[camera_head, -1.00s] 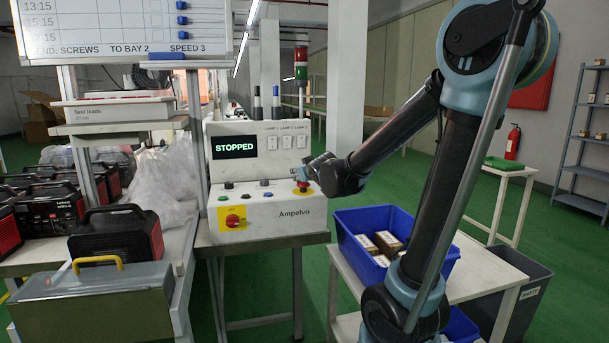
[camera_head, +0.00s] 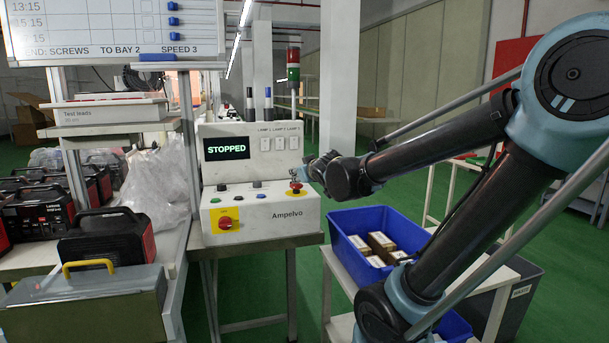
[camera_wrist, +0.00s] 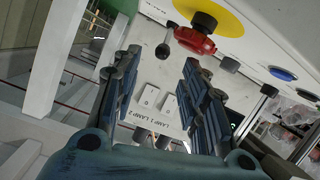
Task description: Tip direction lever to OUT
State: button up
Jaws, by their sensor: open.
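The pale control console (camera_head: 262,218), marked Ampelvo, stands on a bench; its screen (camera_head: 226,148) reads STOPPED. My gripper (camera_head: 306,172) is at the console's right end, behind the red stop knob (camera_head: 296,186). In the wrist view my open gripper (camera_wrist: 160,62) faces the panel, its blue-padded fingers apart with nothing held. A black ball-ended lever (camera_wrist: 163,50) with a metal stem shows between the fingertips; contact cannot be told. A second black-knobbed lever (camera_wrist: 230,63) lies outside the right finger. No OUT mark is legible, so which is the direction lever is unclear.
The red stop knob also shows close above the fingers in the wrist view (camera_wrist: 195,40). Lamp switches (camera_head: 279,144) are on the upright panel. A blue bin (camera_head: 350,220) with boxes stands below right.

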jog(key=shift+v, duration=1.55)
